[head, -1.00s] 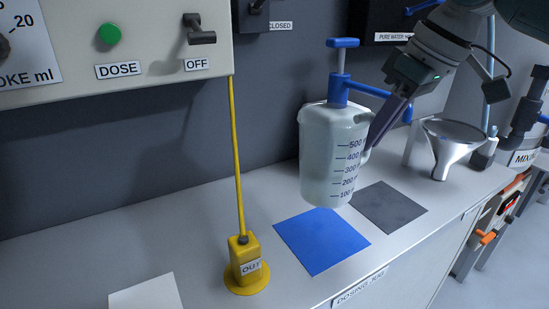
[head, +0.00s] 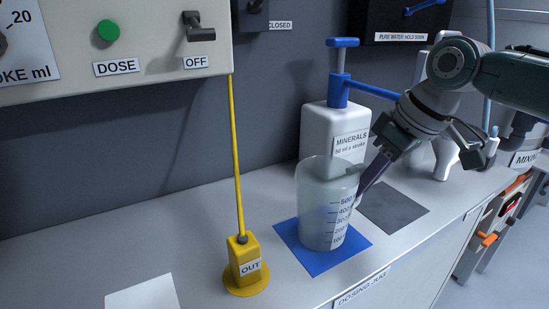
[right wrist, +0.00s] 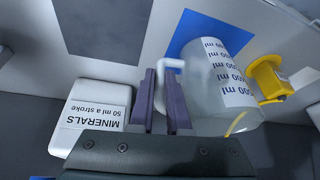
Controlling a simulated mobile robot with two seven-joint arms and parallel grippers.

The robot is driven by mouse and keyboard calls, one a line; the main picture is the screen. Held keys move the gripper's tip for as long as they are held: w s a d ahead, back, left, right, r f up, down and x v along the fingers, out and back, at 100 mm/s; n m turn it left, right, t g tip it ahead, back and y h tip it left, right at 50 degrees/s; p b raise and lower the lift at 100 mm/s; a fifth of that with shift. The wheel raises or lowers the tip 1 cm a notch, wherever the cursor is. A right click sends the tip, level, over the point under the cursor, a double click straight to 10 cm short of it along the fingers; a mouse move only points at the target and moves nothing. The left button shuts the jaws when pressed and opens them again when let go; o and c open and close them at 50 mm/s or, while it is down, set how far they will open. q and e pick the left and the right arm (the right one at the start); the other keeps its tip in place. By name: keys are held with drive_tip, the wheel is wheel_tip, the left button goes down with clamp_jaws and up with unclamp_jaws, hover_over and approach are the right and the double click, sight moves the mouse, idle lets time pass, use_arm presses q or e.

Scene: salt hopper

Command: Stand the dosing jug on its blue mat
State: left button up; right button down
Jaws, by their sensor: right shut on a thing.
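The dosing jug (head: 322,215), clear with a scale in ml, is upright over the blue mat (head: 350,254) in the head view. Its base covers the middle of the mat; I cannot tell whether it touches. My right gripper (head: 362,192) is at the jug's right side. In the right wrist view its two purple fingers (right wrist: 163,85) are shut on the handle of the jug (right wrist: 222,80). The mat also shows there (right wrist: 205,32), partly behind the jug. My left gripper is not in view.
The white MINERALS bottle (head: 318,130) with a blue pump stands close behind the jug. A grey mat (head: 397,212) lies to the right. My right arm partly hides the funnel (head: 447,155).

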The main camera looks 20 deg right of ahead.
drive_tip(key=c, duration=0.9)
unclamp_jaws()
drive_tip(key=shift+r, duration=0.45)
drive_tip(key=p+v, duration=0.2)
drive_tip(key=v, duration=0.9)
drive_tip(key=s+a+f+n+g, duration=0.1)
drive_tip(key=s+a+f+n, duration=0.1)
drive_tip(key=s+a+f, duration=1)
drive_tip(key=s+a+m, duration=0.1)
drive_tip(key=s, duration=0.1)
drive_tip(key=s+a+m+h, duration=0.1)
drive_tip(key=s, duration=0.2)
drive_tip(key=s+a+m, duration=0.1)
drive_tip(key=s, duration=0.2)
drive_tip(key=shift+s+a+h, duration=0.15)
drive_tip(key=shift+s+h, duration=0.1)
drive_tip(key=shift+h, duration=0.05)
